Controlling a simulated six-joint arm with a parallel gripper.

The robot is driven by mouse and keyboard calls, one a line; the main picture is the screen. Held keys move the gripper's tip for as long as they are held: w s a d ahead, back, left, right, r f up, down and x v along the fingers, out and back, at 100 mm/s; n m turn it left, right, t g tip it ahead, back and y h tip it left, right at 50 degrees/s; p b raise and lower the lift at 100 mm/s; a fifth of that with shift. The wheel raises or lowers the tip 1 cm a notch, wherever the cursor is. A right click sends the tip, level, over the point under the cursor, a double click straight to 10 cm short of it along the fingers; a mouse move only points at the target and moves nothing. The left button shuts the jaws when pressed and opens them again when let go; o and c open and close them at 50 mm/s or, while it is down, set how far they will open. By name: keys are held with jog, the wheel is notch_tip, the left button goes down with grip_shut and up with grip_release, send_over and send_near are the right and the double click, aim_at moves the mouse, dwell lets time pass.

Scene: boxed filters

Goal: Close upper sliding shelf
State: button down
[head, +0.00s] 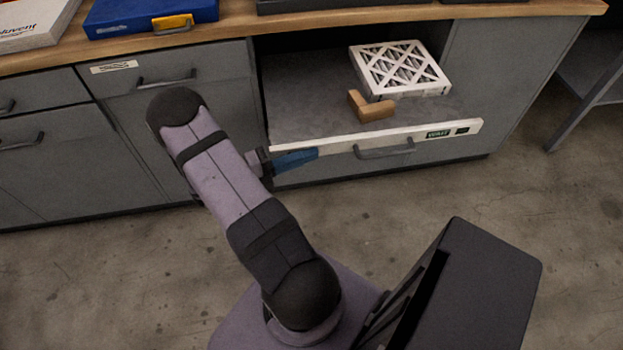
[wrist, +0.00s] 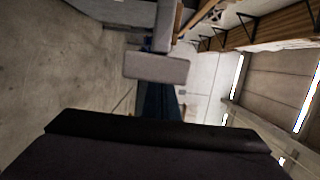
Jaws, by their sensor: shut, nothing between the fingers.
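The upper sliding shelf (head: 320,108) is a grey board in the open bay of the grey cabinet, and it stands pulled out. Its white front strip (head: 335,146) carries a green label and a dark handle (head: 384,149). A white-framed pleated filter (head: 399,69) and a brown L-shaped block (head: 371,107) lie on it. My gripper (head: 315,153) has blue fingers, shut and empty, at the left part of the front strip, left of the handle. I cannot tell whether they touch it. In the wrist view the blue fingers (wrist: 158,100) are partly hidden by a grey block.
The wooden countertop (head: 240,28) runs above the bay and holds a blue case (head: 150,17) and a white box (head: 32,22). Closed grey drawers and doors (head: 60,165) stand at the left. The concrete floor (head: 420,200) before the shelf is clear. A metal leg (head: 590,105) stands at the right.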

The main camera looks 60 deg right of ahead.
aim_at(291, 95)
jog(key=w+d+b, duration=0.2)
jog(key=w+d, duration=0.3)
jog(key=w+d+b, duration=0.3)
jog(key=w+d, duration=0.2)
jog(key=w+d+b, duration=0.3)
jog(key=w+d, duration=0.2)
jog(key=shift+f, duration=0.25)
jog(key=shift+w+d+r+b, duration=0.2)
jog(key=shift+w+d+b, duration=0.5)
jog(key=shift+w+d, duration=0.2)
jog(key=shift+s+a+r+p, duration=0.1)
jog(key=shift+a+r+p, duration=0.05)
jog(key=shift+p, duration=0.2)
